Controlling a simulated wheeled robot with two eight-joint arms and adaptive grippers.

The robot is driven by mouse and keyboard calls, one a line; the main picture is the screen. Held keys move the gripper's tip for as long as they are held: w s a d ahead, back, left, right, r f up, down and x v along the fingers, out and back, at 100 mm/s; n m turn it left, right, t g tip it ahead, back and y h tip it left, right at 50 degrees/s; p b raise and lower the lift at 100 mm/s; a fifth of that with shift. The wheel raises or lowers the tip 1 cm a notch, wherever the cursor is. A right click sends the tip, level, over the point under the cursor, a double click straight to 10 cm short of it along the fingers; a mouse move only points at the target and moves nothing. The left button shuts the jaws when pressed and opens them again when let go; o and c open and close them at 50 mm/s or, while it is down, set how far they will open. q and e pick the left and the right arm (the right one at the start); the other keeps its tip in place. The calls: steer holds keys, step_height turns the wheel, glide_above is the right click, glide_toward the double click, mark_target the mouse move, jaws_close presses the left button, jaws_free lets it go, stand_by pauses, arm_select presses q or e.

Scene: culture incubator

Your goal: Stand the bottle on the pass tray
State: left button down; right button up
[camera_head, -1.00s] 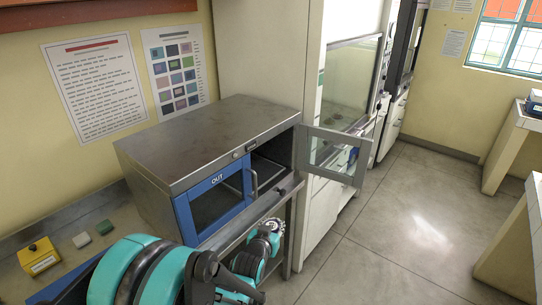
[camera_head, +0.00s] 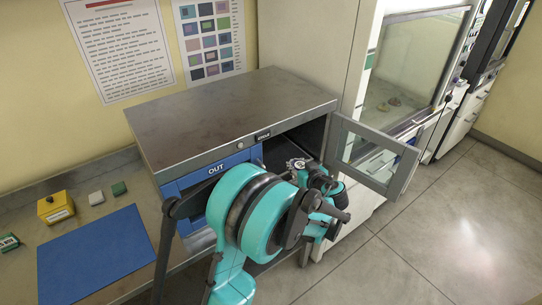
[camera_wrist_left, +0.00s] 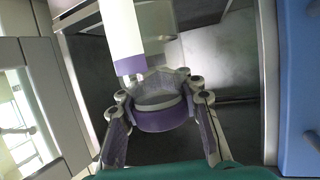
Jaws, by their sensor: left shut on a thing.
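My left gripper (camera_head: 298,165) is at the open right compartment of the steel cabinet. In the left wrist view, its two fingers (camera_wrist_left: 162,130) are shut around the bottle's purple cap (camera_wrist_left: 162,120). The bottle (camera_wrist_left: 122,28) has a clear shoulder and a white label with a purple band; its body points away from the gripper, and its far end is out of frame. In the head view the bottle is hidden or too small to tell. The pass tray cannot be told apart surely from the dark metal compartment floor (camera_wrist_left: 240,125). My right gripper is not in view.
The cabinet (camera_head: 230,105) has a blue OUT door (camera_head: 188,182), shut, left of the opening. A glazed door (camera_head: 372,155) stands open on the right. A blue mat (camera_head: 95,255), yellow box (camera_head: 55,207) and small blocks lie on the left bench.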

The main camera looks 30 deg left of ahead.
arm_select(q)
steer(key=shift+n+g+y, duration=0.3)
steer(key=shift+g, duration=0.1)
steer(key=r+b+x, duration=0.1)
steer(key=b+x, duration=0.1)
steer(key=x, duration=0.4)
steer(key=a+r+b+x, duration=0.1)
steer(key=b+x, duration=0.1)
steer(key=x, duration=0.4)
steer(key=r+b+x, duration=0.2)
steer(key=x, duration=0.4)
steer(key=shift+w+a, duration=0.35)
steer(key=c, duration=1)
jaws_free()
steer(key=shift+c, duration=0.2)
steer(key=p+v, duration=0.3)
steer(key=v, duration=0.9)
